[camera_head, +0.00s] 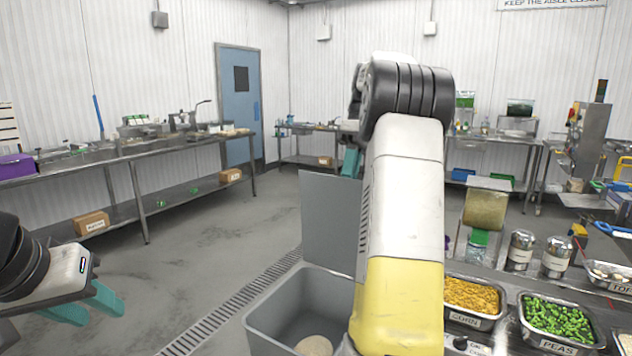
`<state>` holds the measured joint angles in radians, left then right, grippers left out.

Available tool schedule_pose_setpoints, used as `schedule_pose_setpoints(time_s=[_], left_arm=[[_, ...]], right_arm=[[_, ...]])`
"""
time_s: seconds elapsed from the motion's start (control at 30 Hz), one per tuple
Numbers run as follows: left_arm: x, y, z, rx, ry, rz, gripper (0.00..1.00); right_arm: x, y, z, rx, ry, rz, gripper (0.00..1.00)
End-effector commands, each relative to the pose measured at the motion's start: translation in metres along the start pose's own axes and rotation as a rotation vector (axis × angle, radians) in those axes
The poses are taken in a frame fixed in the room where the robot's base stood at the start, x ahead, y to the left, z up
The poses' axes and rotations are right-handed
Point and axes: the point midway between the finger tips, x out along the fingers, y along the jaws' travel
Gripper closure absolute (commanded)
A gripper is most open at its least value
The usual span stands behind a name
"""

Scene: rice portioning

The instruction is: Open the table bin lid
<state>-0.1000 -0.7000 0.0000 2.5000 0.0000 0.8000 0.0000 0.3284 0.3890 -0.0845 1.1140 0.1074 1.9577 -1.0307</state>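The grey table bin (268,327) stands in front of me, its mouth open, with a pale rice-like heap (314,346) inside. Its grey lid (328,215) stands upright at the back of the bin. My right arm rises across the middle of the view and hides the right part of bin and lid. A teal fingertip of my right gripper (350,161) shows at the lid's top edge, left of the arm; I cannot tell whether it touches. My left gripper (86,305) is at the lower left, away from the bin, its two teal fingers apart and empty.
Right of the bin are trays of corn (470,295) and peas (558,320), two metal shakers (520,250) and a clear container (485,210). A floor drain grate (235,312) runs left of the bin. The floor between bin and left bench (125,153) is clear.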

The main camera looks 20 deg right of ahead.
Motion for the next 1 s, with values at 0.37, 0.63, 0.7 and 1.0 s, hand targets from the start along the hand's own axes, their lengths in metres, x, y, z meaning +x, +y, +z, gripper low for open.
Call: schedule_pose_setpoints(time_s=[0.37,0.63,0.7,1.0], left_arm=[[0.0,0.0,0.0,0.0,0.0,0.0,0.64],[0.0,0.0,0.0,0.0,0.0,0.0,0.64],[0.0,0.0,0.0,0.0,0.0,0.0,0.64],[0.0,0.0,0.0,0.0,0.0,0.0,0.64]], right_arm=[[0.0012,0.0049,0.003,0.006,-0.006,-0.02,1.0],[0.0006,0.0042,0.0025,0.004,-0.004,-0.019,0.67],[0.0002,0.0038,0.0022,0.003,-0.003,-0.018,0.67],[-0.0006,0.0028,0.0014,0.0,-0.001,-0.017,0.67]])
